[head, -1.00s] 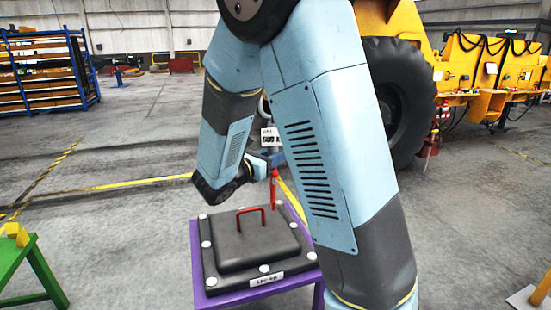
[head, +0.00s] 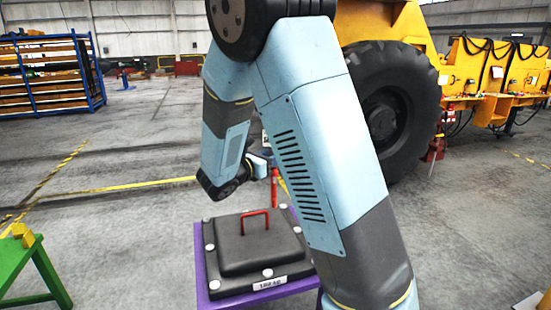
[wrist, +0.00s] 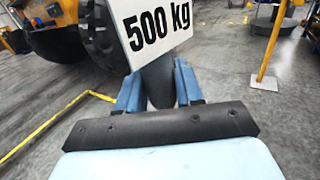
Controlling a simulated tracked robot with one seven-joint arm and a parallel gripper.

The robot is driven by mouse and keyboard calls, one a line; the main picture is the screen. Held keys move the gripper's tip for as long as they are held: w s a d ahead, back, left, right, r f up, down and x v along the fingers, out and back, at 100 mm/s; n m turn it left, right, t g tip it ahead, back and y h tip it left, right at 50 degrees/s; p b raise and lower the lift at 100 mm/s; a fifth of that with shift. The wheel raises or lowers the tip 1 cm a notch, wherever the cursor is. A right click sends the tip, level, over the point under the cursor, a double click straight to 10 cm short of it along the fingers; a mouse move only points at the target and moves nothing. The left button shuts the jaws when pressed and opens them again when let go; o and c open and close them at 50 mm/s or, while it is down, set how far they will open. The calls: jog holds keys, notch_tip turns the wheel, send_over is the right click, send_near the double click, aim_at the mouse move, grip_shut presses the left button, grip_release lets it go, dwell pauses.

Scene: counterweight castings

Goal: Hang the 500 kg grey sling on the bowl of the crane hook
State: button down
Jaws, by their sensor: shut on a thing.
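In the wrist view the blue fingers of my gripper (wrist: 158,82) are shut on the grey sling (wrist: 158,92), a dark grey band between them. A white tag (wrist: 152,30) reading "500 kg" hangs just beyond the fingers. In the head view my gripper (head: 260,165) shows only as a small part past my wrist, behind and above the dark casting; my forearm covers the rest, and I cannot make out the sling there. I cannot identify the crane hook in either view.
A dark casting (head: 245,255) with a red handle (head: 254,222) sits on a purple stand (head: 203,284). A green trestle (head: 30,268) is at left. A blue rack (head: 98,70) and a yellow machine with a big tyre (head: 400,110) stand behind. Open floor lies at left.

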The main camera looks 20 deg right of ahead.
jog(key=shift+w+f, duration=0.25)
jog(key=shift+f, duration=0.35)
jog(key=shift+w+f, duration=0.25)
jog(key=shift+f, duration=0.3)
jog(key=shift+w+f, duration=0.15)
jog(key=shift+f, duration=0.7)
jog(key=c, duration=0.6)
grip_release()
jog(key=shift+f, duration=0.1)
jog(key=shift+c, duration=0.2)
